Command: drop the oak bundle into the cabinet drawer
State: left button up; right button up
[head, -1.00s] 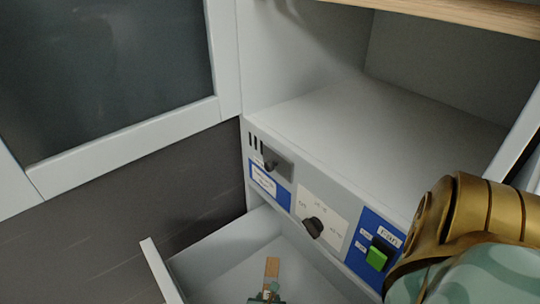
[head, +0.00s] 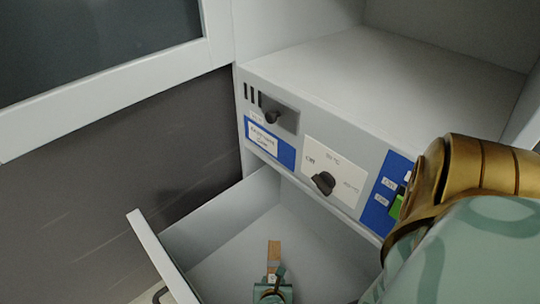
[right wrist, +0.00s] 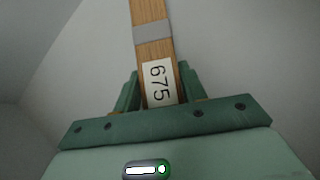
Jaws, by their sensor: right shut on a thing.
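The oak bundle (head: 274,252) is a narrow tan wooden piece in the head view, over the open drawer. In the right wrist view the oak bundle (right wrist: 153,50) shows wood grain, a grey band and a white label reading 675. My right gripper (head: 273,278) is shut on its near end; its green fingers also show in the right wrist view (right wrist: 155,88). The cabinet drawer (head: 225,262) is pulled out, with pale grey walls and floor. The bundle is seen against the drawer's inside; its height above the floor cannot be told. My left gripper is not in view.
A dark panel (head: 110,190) is left of the drawer.

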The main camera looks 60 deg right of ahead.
jog(key=shift+w+f, duration=0.1)
jog(key=shift+f, duration=0.4)
jog(key=o, duration=1.1)
jog(key=shift+o, duration=0.2)
jog(key=shift+r, duration=0.1)
